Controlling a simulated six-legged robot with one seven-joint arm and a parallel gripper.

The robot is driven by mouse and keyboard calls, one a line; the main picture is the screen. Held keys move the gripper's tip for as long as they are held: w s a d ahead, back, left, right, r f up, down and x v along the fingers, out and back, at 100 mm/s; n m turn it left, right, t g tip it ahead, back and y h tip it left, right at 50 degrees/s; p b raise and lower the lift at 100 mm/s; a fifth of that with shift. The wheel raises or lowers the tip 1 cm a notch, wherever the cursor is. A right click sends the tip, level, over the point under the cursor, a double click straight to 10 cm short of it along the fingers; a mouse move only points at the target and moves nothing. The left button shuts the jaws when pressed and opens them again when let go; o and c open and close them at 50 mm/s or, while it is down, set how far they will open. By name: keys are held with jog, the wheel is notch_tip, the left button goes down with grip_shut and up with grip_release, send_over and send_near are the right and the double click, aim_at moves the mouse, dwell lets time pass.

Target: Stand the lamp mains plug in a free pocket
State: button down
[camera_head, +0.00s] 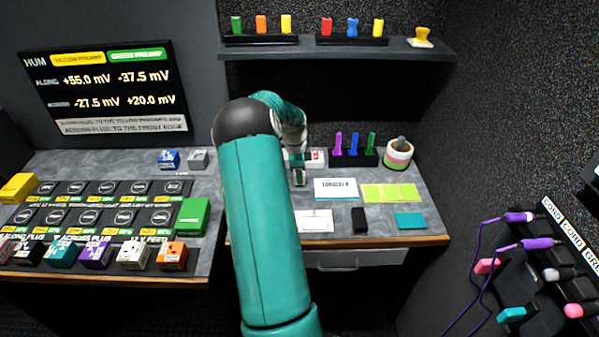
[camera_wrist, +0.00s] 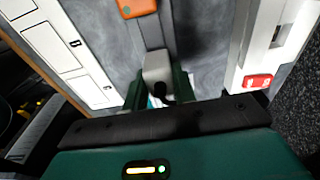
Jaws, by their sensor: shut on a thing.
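My gripper (camera_wrist: 158,92) is shut on a pale grey plug-like block (camera_wrist: 157,66), with a teal finger on each side of it. A dark round part, perhaps its cord end, shows at its near side. I cannot read a label on it, so I cannot confirm it is the lamp plug. In the head view my gripper (camera_head: 299,178) is low over the right-hand bench, partly hidden by my arm. A white panel (camera_wrist: 58,44) with outlined rectangles and a letter B lies left in the wrist view; I cannot tell whether these are pockets.
A white unit with a red switch (camera_wrist: 257,82) is close on the right in the wrist view. An orange block (camera_wrist: 136,8) lies beyond the held block. A black rack (camera_head: 354,158) with coloured pieces and a striped pot (camera_head: 398,154) stand behind. A shelf (camera_head: 340,50) hangs above.

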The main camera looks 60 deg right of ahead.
jog(key=shift+f, duration=0.6)
jog(key=c, duration=1.1)
grip_release()
jog(key=shift+o, duration=0.2)
notch_tip(320, 180, up, 14)
jog(key=w, duration=0.1)
jog(key=shift+a, duration=0.3)
jog(key=shift+w+f, duration=0.1)
